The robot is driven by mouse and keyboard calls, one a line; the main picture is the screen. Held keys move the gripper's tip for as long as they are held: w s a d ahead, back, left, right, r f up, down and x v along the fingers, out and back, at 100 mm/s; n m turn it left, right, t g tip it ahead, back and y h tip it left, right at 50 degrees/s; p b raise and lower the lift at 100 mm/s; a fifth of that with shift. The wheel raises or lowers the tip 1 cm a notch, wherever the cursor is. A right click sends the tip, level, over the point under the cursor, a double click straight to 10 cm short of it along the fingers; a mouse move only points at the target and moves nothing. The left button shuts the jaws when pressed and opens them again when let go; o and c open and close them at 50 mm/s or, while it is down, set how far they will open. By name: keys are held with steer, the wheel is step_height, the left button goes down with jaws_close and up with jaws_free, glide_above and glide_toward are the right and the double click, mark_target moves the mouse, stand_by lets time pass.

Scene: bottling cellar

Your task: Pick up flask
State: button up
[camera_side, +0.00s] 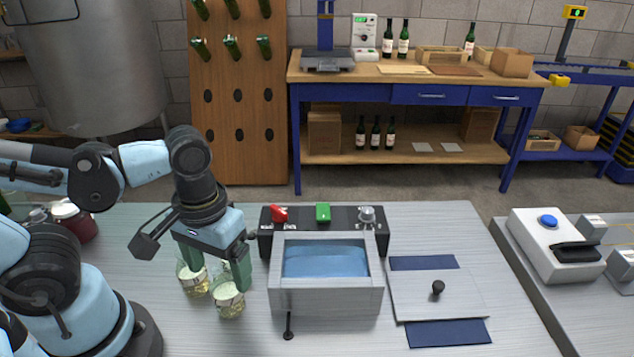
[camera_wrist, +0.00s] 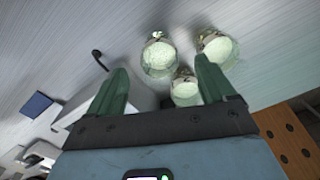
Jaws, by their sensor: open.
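Clear glass flasks with pale contents and white labels stand close together on the bench. In the side view, one flask (camera_side: 193,281) is at the left and another flask (camera_side: 229,300) is nearer the camera; a third is mostly hidden. The wrist view shows three: a flask (camera_wrist: 158,57) beyond the gap between the fingertips, a flask (camera_wrist: 184,92) between the fingers near the right one, and a flask (camera_wrist: 221,47) at the right fingertip. My gripper (camera_side: 217,274), with green fingers, is open and low over the group. It also shows in the wrist view (camera_wrist: 162,66). Contact is unclear.
A grey box with a blue basin (camera_side: 325,262) stands just right of the flasks, with a control panel (camera_side: 300,218) behind it. A knobbed plate (camera_side: 455,297) lies further right on blue mats.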

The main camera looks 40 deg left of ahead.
mark_target(222, 279)
steer(key=shift+f, duration=1.8)
steer(key=shift+c, duration=0.4)
steer(key=c, duration=1.1)
steer(key=shift+r, duration=0.2)
